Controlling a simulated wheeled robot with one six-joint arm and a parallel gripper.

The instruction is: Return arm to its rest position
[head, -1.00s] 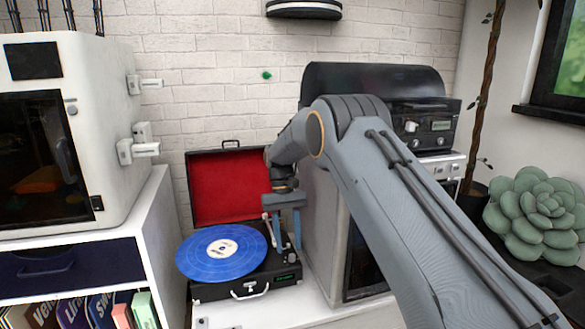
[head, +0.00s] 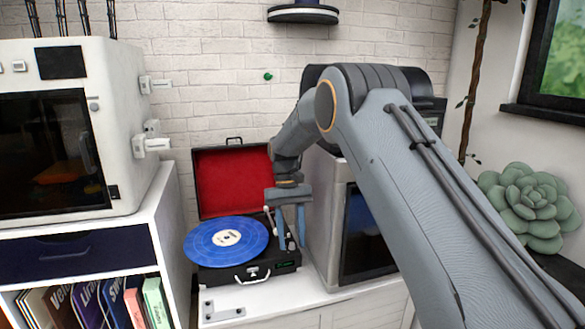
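My arm reaches in from the lower right of the head view, bends at a raised elbow, and comes down toward the record player. My gripper (head: 291,240) points down over the right side of the record player (head: 244,273), by its tonearm (head: 268,221). Two bluish fingers show with a gap between them, and I see nothing held. I cannot tell whether a finger touches the tonearm. A blue record (head: 226,240) lies on the platter. The red-lined lid (head: 233,180) stands open.
A white cabinet machine (head: 131,120) stands at left on a shelf unit with a drawer (head: 70,253) and record sleeves (head: 100,304). A grey box with a dark door (head: 366,233) stands close right of my gripper. A succulent (head: 533,205) is at far right.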

